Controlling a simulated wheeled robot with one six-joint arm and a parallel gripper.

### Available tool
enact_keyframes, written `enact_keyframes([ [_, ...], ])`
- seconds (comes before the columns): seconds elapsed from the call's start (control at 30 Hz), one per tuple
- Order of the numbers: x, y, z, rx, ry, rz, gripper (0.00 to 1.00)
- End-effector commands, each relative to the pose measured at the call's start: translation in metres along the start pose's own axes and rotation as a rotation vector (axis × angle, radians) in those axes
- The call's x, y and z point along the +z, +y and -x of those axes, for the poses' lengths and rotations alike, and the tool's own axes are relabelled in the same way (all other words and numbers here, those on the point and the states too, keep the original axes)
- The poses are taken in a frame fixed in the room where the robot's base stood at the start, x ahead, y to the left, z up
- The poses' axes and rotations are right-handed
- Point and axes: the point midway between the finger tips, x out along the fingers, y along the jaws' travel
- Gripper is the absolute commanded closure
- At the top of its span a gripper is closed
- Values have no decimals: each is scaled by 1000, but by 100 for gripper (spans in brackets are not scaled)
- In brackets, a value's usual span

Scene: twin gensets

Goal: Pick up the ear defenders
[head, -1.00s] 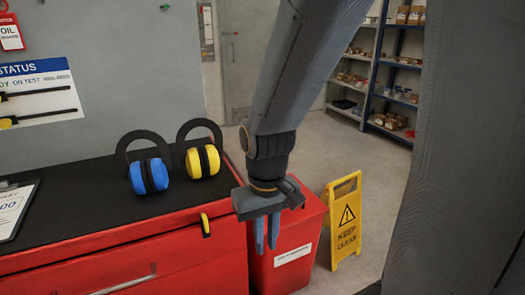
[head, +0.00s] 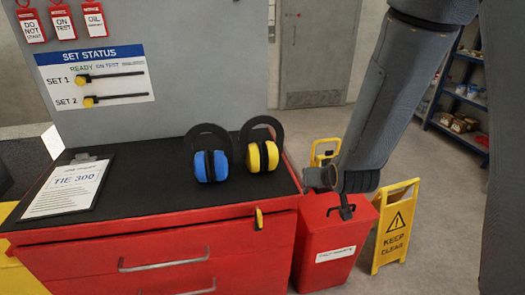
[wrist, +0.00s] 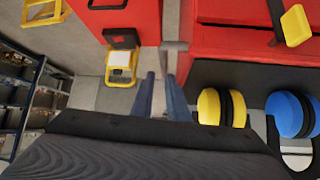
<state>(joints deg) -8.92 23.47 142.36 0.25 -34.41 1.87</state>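Two pairs of ear defenders stand on the black top of the red cabinet, each with a dark headband: a blue pair (head: 213,166) and a yellow pair (head: 262,156) to its right, near the cabinet's right end. In the wrist view the yellow pair (wrist: 222,107) is right of my fingers and the blue pair (wrist: 291,114) is farther right. My gripper (wrist: 161,97) shows two blue-grey fingers apart with nothing between them.
A red bin (head: 325,240) stands right of the cabinet (head: 150,262). A yellow floor sign (head: 396,228) stands beyond it. A clipboard (head: 68,188) lies at the left of the black top. Shelves (head: 460,95) stand at the back right.

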Motion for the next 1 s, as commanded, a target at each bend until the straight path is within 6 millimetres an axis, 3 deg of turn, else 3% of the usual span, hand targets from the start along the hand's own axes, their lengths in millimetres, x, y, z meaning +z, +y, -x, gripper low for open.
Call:
enact_keyframes([
  [0.13,-34,-30,-10,-48,226,20,86],
  [0.3,-64,-59,-3,-104,470,29,86],
  [0.5,-77,-80,10,-151,656,29,86],
  [0.7,-85,-88,10,-167,715,27,86],
  [1.0,-117,-95,-24,-166,716,27,86],
])
